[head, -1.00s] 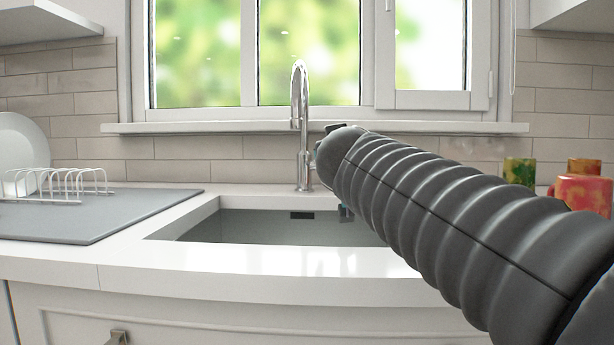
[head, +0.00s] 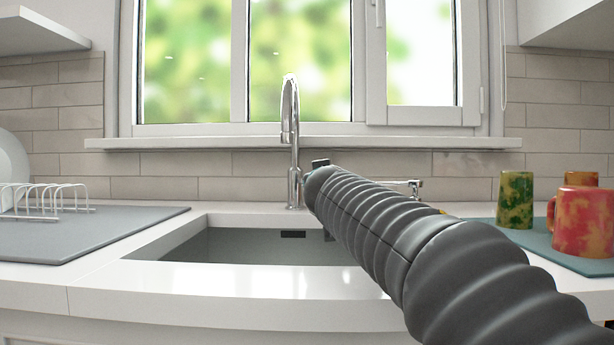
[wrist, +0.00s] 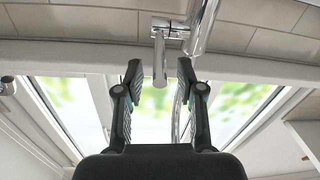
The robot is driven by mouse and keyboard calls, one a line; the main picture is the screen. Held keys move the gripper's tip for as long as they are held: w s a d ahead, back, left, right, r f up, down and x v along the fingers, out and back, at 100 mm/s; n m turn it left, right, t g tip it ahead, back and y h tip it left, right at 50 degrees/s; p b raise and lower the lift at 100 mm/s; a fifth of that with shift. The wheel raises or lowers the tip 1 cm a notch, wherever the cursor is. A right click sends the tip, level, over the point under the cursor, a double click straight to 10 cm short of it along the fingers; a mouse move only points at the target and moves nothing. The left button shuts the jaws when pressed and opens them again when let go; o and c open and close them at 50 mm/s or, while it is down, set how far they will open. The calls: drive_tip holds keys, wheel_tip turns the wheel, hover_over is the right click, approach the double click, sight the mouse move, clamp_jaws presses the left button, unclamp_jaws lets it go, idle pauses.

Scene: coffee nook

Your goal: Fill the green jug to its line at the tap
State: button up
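No green jug can be made out in either view. The chrome tap (head: 291,140) stands behind the sink, with its spout arched over the basin. My gripper (wrist: 160,78) is open, with its two dark fingers apart in the wrist view. The tap's short chrome lever (wrist: 160,62) shows between the fingertips there, with gaps on both sides; I cannot tell its depth from them. In the head view my arm hides most of the gripper, which is close to the right of the tap.
The sink (head: 230,245) looks empty where visible; my arm covers its right part. A smaller chrome tap (head: 412,184) stands behind my arm. A green-yellow mottled cup (head: 515,198) and a red-orange mug (head: 583,222) stand on a teal mat at right. A white rack (head: 45,198) stands left.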

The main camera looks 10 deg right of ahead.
drive_tip(key=shift+w+d+p, duration=0.15)
drive_tip(key=shift+w+p, duration=0.1)
drive_tip(key=shift+w, duration=0.9)
drive_tip(key=shift+w+d+p, duration=0.15)
drive_tip(key=shift+w+p, duration=0.1)
drive_tip(key=shift+w, duration=0.85)
clamp_jaws()
